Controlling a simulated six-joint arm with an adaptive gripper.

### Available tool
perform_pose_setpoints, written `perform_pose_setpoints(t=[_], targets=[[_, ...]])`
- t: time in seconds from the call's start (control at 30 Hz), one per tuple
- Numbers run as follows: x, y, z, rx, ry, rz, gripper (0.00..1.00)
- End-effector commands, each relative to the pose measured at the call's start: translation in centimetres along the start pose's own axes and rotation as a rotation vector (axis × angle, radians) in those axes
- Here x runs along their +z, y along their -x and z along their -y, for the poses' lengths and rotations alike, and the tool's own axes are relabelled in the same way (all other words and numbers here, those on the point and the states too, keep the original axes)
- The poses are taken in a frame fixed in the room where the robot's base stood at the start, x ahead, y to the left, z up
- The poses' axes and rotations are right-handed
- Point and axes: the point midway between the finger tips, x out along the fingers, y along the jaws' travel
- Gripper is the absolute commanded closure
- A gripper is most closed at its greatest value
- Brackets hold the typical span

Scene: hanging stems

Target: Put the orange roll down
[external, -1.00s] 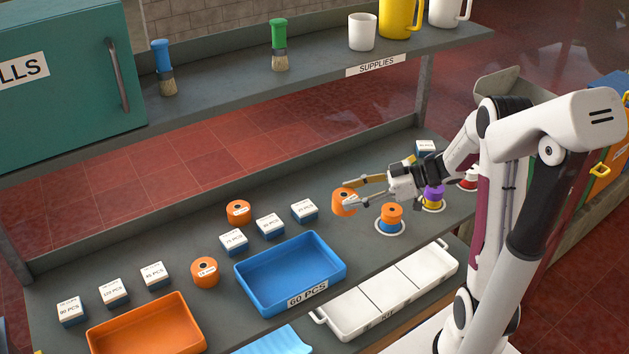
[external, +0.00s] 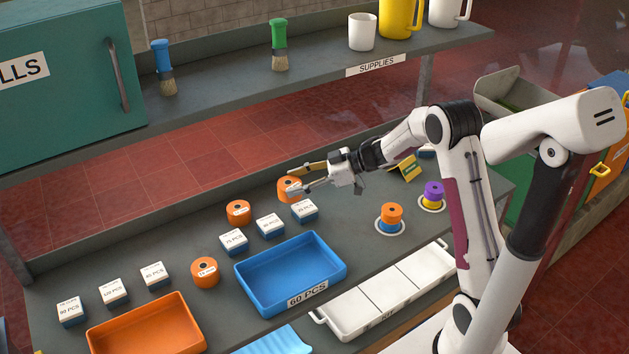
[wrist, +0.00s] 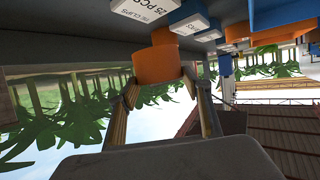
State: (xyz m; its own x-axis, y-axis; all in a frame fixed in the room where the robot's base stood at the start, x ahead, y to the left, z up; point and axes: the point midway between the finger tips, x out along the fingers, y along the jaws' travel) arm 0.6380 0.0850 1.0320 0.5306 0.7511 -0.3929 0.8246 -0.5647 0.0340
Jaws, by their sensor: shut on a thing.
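My gripper (external: 291,182) is shut on an orange roll (external: 289,191), near the back of the grey bench, just behind a small white-and-blue box (external: 304,210). In the wrist view the held orange roll (wrist: 158,67) sits between the two fingertips (wrist: 158,86). I cannot tell whether its base touches the bench. A second orange roll (external: 238,211) stands on the bench to the left, apart from the held one. A third orange roll (external: 204,272) stands left of the blue tray. Another orange roll (external: 392,211) is stacked on a blue one.
Small labelled boxes (external: 234,242) stand in rows. A blue tray (external: 338,277), orange tray (external: 197,342) and white divided tray (external: 449,266) lie in front. A purple-and-yellow stack (external: 433,194) is at right. The supplies shelf (external: 310,63) runs above the bench's back.

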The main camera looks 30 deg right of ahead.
Motion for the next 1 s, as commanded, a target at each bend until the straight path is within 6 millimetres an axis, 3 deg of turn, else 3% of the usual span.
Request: perform_pose_setpoints(t=[0.17,0.37,1.0], targets=[[-1.7,-1.7,-3.5,0.067,-0.024,-0.008,0.76],[-3.0,-1.4,-6.8,0.148,-0.071,-0.016,0.76],[-2.0,-1.6,-7.0,0.157,-0.105,-0.009,0.76]])
